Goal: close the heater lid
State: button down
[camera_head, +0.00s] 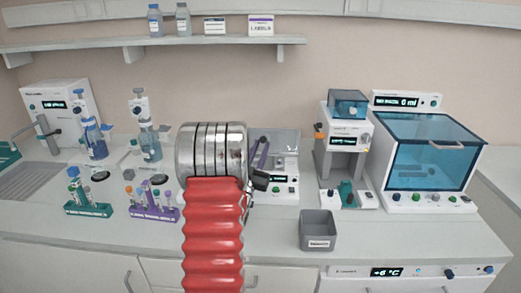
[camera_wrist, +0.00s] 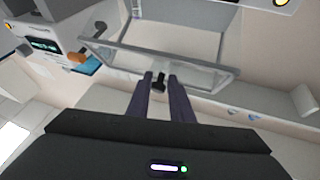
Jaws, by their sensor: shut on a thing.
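The heater (camera_head: 284,186) is a small white box with a display and coloured buttons, partly hidden behind my arm in the head view. Its clear lid (camera_head: 287,145) stands raised at the back. In the wrist view the lid (camera_wrist: 205,65) is a transparent panel with a grey frame, spanning the area ahead of my fingers. A small black handle (camera_wrist: 160,85) on the lid's edge sits between the two dark purple fingers of my gripper (camera_wrist: 160,76), which is shut on it. In the head view my gripper (camera_head: 262,142) is at the lid's left side, mostly hidden by my arm.
A grey bin (camera_head: 318,230) stands on the bench front, right of the heater. A device with a blue cover (camera_head: 348,104) and a blue-windowed cabinet (camera_head: 428,150) stand further right. Tube racks (camera_head: 153,205) stand left of my arm.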

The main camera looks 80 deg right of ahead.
jog(key=shift+f, duration=0.6)
jog(key=c, duration=1.6)
grip_release()
jog(key=shift+w, duration=0.1)
jog(key=w+a, duration=0.1)
jog(key=a, duration=0.4)
jog(key=w+a, duration=0.1)
jog(key=a, duration=0.5)
jog(key=w+a, duration=0.1)
jog(key=a, duration=0.4)
jog(key=shift+a+f, duration=0.15)
jog(key=shift+f, duration=0.25)
